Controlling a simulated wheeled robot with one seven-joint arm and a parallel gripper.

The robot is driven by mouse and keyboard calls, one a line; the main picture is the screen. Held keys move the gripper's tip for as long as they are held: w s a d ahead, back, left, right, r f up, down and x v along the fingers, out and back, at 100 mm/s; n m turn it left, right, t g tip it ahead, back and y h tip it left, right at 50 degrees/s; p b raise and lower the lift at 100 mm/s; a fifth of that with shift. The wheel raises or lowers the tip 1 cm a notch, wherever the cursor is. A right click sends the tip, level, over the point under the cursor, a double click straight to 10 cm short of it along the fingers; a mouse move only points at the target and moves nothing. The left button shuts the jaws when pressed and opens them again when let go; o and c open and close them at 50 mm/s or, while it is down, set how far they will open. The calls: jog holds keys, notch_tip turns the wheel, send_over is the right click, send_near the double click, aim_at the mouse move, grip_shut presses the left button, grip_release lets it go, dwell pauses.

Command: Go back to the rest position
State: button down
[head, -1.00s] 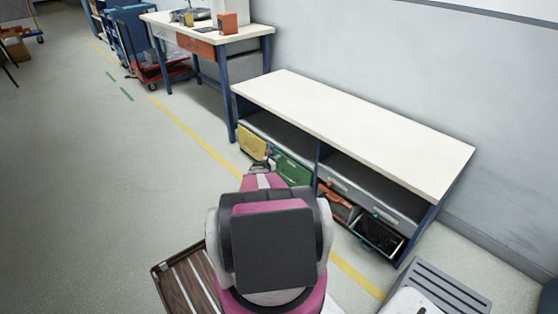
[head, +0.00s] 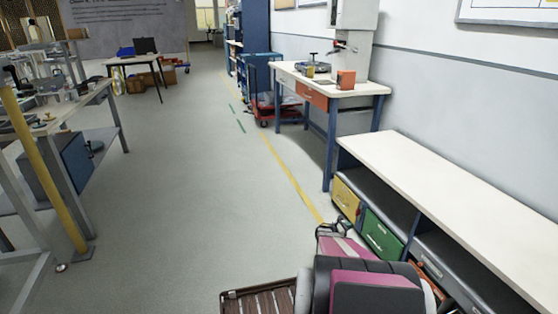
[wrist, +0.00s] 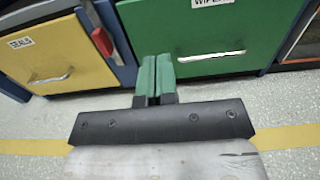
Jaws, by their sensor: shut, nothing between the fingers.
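My gripper (wrist: 154,80) shows in the wrist view, with its two green fingers together and nothing between them. It points toward the front of a low bench, close to a green drawer (wrist: 205,45) and to the right of a yellow drawer (wrist: 62,50) labelled SEALS. I cannot tell whether the fingertips touch the green drawer. In the head view my arm is low at the bottom right, beside the bench, and hides part of the lower bench front. The green drawer (head: 382,235) and yellow drawer (head: 345,199) look shut there.
The long white-topped bench (head: 470,190) runs along the right wall. A taller worktable (head: 330,85) with an orange box (head: 345,79) stands beyond it. A brown slatted pallet-like surface (head: 262,298) is at the bottom. The grey floor (head: 190,190) left of the yellow line is open.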

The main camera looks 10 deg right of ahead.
jog(key=s+a+r+m+y, duration=0.6)
jog(key=a+r, duration=0.5)
jog(key=a, duration=0.5)
jog(key=s+a+r+m+g+y, duration=0.1)
jog(key=s+a+r+m+y, duration=0.5)
jog(key=s+a+r, duration=0.4)
jog(key=s+a+r+m+y, duration=0.6)
jog(key=a+r, duration=0.5)
jog(key=a, duration=1.1)
jog(key=shift+s+a+r+m+g, duration=0.3)
jog(key=shift+s+r+m, duration=0.15)
jog(key=shift+s, duration=0.45)
jog(key=shift+d+f, duration=0.1)
